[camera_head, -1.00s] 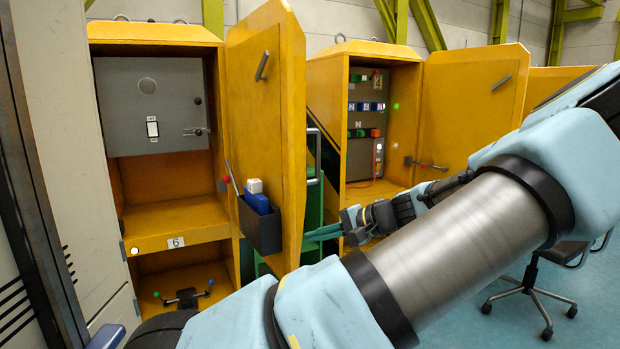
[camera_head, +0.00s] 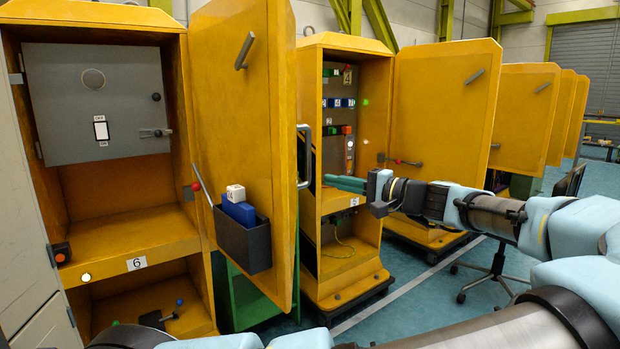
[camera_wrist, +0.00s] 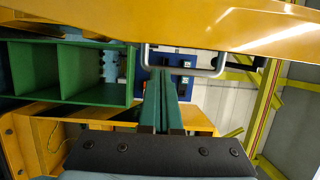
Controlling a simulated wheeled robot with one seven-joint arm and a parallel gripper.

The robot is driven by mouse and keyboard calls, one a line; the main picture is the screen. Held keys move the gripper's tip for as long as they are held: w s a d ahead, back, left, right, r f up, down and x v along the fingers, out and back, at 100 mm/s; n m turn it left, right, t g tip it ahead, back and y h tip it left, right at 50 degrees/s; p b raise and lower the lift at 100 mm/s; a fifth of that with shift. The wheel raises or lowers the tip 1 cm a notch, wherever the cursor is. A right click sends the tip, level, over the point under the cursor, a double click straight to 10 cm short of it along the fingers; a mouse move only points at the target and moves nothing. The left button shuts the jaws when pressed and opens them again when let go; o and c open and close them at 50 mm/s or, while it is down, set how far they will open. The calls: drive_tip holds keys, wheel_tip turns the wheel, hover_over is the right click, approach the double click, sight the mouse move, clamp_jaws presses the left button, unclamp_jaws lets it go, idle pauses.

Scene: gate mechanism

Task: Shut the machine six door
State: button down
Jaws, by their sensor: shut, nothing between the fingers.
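The machine six cabinet (camera_head: 188,243) is yellow and stands at the left in the head view, with a label "6" (camera_head: 137,263) on its shelf edge. Its door (camera_head: 258,110) stands wide open, swung out to the right. A grey bar handle (camera_head: 304,157) sticks out from the door's free edge; in the wrist view the handle (camera_wrist: 223,62) lies just beyond the fingertips. My gripper (camera_head: 328,182) is shut and empty, to the right of the door edge near the handle. In the wrist view its green fingers (camera_wrist: 161,82) lie together and point toward the handle. Whether they touch it, I cannot tell.
A black bin (camera_head: 243,240) with blue and white blocks hangs on the door's inner face. Another open yellow cabinet (camera_head: 345,290) stands behind my gripper, with more open doors (camera_head: 525,115) to the right. A green shelf (camera_wrist: 95,72) shows in the wrist view.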

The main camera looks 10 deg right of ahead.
sight(302, 184)
drive_tip(key=p+x, duration=0.1)
drive_tip(key=x, duration=0.8)
drive_tip(key=shift+a+f, duration=0.1)
drive_tip(key=shift+a, duration=0.1)
